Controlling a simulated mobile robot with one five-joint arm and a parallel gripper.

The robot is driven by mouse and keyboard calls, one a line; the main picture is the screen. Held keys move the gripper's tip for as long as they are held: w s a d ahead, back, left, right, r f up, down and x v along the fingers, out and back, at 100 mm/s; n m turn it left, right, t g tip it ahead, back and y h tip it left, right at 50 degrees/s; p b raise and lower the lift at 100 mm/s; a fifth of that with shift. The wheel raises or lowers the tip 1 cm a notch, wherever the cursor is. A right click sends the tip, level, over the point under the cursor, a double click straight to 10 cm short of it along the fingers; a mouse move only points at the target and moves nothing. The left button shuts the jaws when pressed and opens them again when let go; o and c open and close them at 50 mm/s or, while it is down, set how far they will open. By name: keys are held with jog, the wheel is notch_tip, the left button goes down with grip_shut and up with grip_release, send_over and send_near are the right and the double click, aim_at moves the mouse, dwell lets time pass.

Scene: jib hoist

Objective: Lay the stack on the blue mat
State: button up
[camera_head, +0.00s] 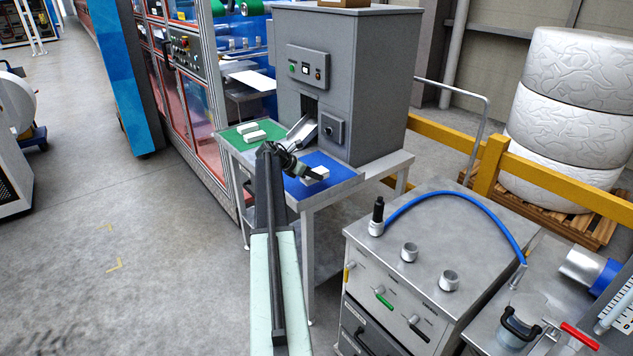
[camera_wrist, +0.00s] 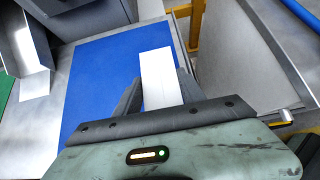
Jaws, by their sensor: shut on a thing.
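The stack (camera_wrist: 157,72) is a white block between the fingers of my gripper (camera_wrist: 160,93) in the wrist view. In the head view the white stack (camera_head: 316,173) shows at the tip of my gripper (camera_head: 312,176), over the blue mat (camera_head: 333,166). The blue mat (camera_wrist: 105,75) spreads to the left of and beneath the stack in the wrist view. My gripper is shut on the stack. I cannot tell whether the stack touches the mat, as its underside is hidden.
A green mat (camera_head: 232,138) with white stacks (camera_head: 255,136) lies on the left of the metal table. A grey machine (camera_head: 348,85) with a chute (camera_head: 301,131) stands behind. A steel cabinet (camera_head: 430,290) with a blue hose stands at the front right. Blue mat space left of the stack is clear.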

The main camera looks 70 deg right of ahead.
aim_at(317, 184)
jog(key=shift+s+d+f, duration=0.1)
jog(key=shift+s+d, duration=0.05)
jog(key=shift+d, duration=0.45)
jog(key=shift+s+d, duration=0.15)
jog(key=shift+d, duration=0.45)
jog(key=f+b, duration=0.4)
jog(key=shift+s+d, duration=0.1)
jog(key=shift+d, duration=0.2)
jog(key=shift+r, duration=0.25)
jog(key=shift+f, duration=0.15)
jog(key=o, duration=1.4)
